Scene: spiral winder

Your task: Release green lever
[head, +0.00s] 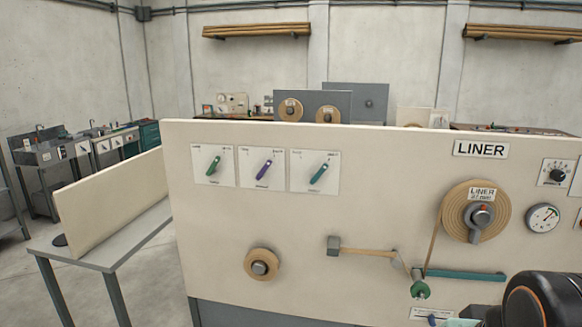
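A green lever (213,166) sits on a white label plate at the upper left of the cream panel (215,290), tilted with its top to the right. A purple lever (264,170) and a teal lever (319,174) sit on similar plates to its right, both tilted the same way. Lower right, a teal bar (465,275) lies nearly level beside a green roller (420,289). A dark rounded part of my arm with an orange ring shows at the bottom right corner, in front of the panel. My gripper's fingers are not in view.
The panel also carries a large liner roll (462,205), a smaller roll (262,264), a wooden arm (365,252), a gauge (542,218) and a dial (556,174). A grey table (105,256) with an upright board stands at left. Open floor shows beyond it.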

